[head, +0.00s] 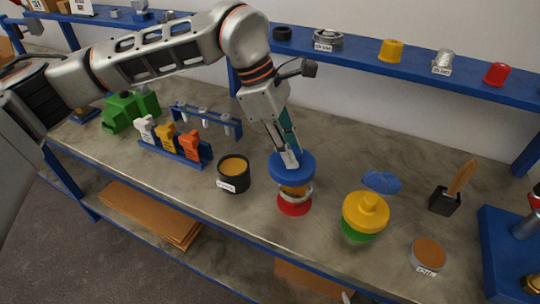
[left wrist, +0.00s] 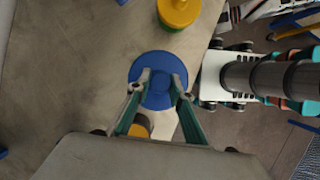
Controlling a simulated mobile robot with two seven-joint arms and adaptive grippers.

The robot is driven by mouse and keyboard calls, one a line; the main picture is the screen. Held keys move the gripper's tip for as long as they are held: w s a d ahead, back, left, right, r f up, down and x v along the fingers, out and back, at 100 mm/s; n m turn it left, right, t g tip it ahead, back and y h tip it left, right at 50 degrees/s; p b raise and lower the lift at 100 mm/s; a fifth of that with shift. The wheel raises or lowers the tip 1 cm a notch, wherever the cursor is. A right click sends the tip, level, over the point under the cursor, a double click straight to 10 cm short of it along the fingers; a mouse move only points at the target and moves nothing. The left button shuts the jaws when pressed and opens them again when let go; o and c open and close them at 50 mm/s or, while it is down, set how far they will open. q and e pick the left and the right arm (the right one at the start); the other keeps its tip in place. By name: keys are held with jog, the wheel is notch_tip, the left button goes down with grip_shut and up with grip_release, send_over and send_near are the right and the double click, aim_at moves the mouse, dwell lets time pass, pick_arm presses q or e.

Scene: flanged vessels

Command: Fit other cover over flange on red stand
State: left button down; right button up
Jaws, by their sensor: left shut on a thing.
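My left gripper (head: 290,157) is shut on the knob of a blue cover (head: 291,168). The blue cover also shows between the fingers in the left wrist view (left wrist: 152,92). In the head view the cover appears above a vessel with a grey metal flange (head: 303,197) on a red stand (head: 294,208). Orange-brown shows between cover and flange, so they look apart there; the far side of the flange is hidden. A yellow cover (head: 366,211) sits over the green stand (head: 357,236) to the right. My right gripper is in neither view.
A black labelled pot (head: 234,174) stands left of the red stand. A blue cloth-like piece (head: 382,182), a round labelled tin (head: 428,254) and a black brush holder (head: 445,202) lie to the right. A colored clip rack (head: 178,146) is further left. A blue shelf runs behind.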

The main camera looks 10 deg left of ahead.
aim_at(295, 173)
pick_arm(q)
jog(key=shift+w+d+r+n+t, duration=0.3)
jog(key=shift+w+d+r+n, duration=0.15)
jog(key=shift+d+r+n, duration=0.2)
pick_arm(e)
jog(key=shift+w, duration=0.35)
